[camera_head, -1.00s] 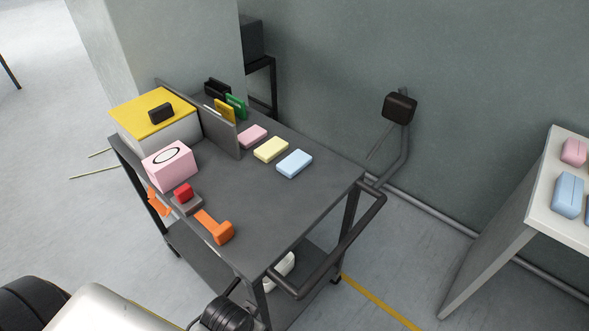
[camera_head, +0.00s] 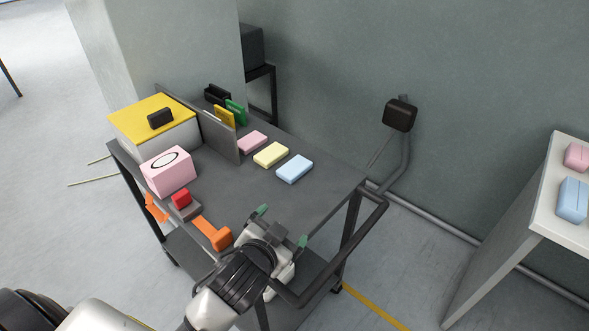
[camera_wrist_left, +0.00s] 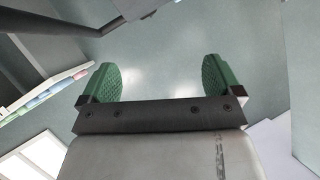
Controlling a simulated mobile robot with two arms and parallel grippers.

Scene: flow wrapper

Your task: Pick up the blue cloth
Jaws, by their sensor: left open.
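The blue cloth (camera_head: 295,169) is a light blue folded block lying flat on the dark cart top, at the right end of a row with a yellow one (camera_head: 271,154) and a pink one (camera_head: 252,142). My left gripper (camera_head: 283,226) is over the near right part of the cart, in front of the blue cloth and apart from it. Its green-padded fingers are open, with nothing between them in the left wrist view (camera_wrist_left: 162,82). My right gripper does not show.
The cart (camera_head: 246,190) also carries a yellow-topped box (camera_head: 180,132), a pink box (camera_head: 168,172), an orange tool (camera_head: 213,233) and a grey divider (camera_head: 220,137). A handle rail (camera_head: 345,250) is at its right. A white table (camera_head: 540,210) with similar blocks stands at right.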

